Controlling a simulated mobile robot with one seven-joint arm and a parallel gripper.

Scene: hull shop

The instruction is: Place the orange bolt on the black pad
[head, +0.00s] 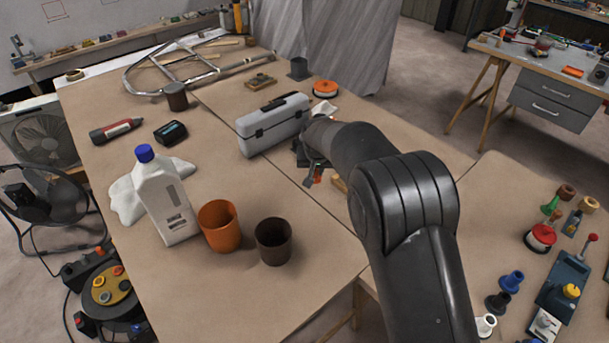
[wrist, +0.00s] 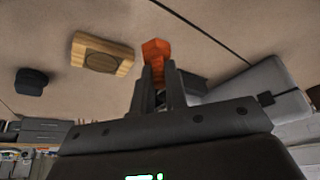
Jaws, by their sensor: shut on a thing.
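My gripper (wrist: 157,82) is shut on the orange bolt (wrist: 156,48), whose orange end sticks out past the fingertips in the wrist view. In the head view a small orange part of the bolt (head: 318,173) shows at my gripper (head: 315,168), just right of the grey toolbox. A dark flat thing, perhaps the black pad (wrist: 193,83), lies partly hidden behind the fingers, beside the toolbox. In the head view a dark patch there (head: 298,151) is mostly covered by my gripper. I cannot tell the bolt's height above the table.
The grey toolbox (head: 272,124) stands close to my gripper. A wooden block with a round mark (wrist: 102,56) and a dark round object (wrist: 32,81) lie on the other side. An orange cup (head: 220,227), a brown cup (head: 273,242) and a white bottle (head: 165,200) stand nearer.

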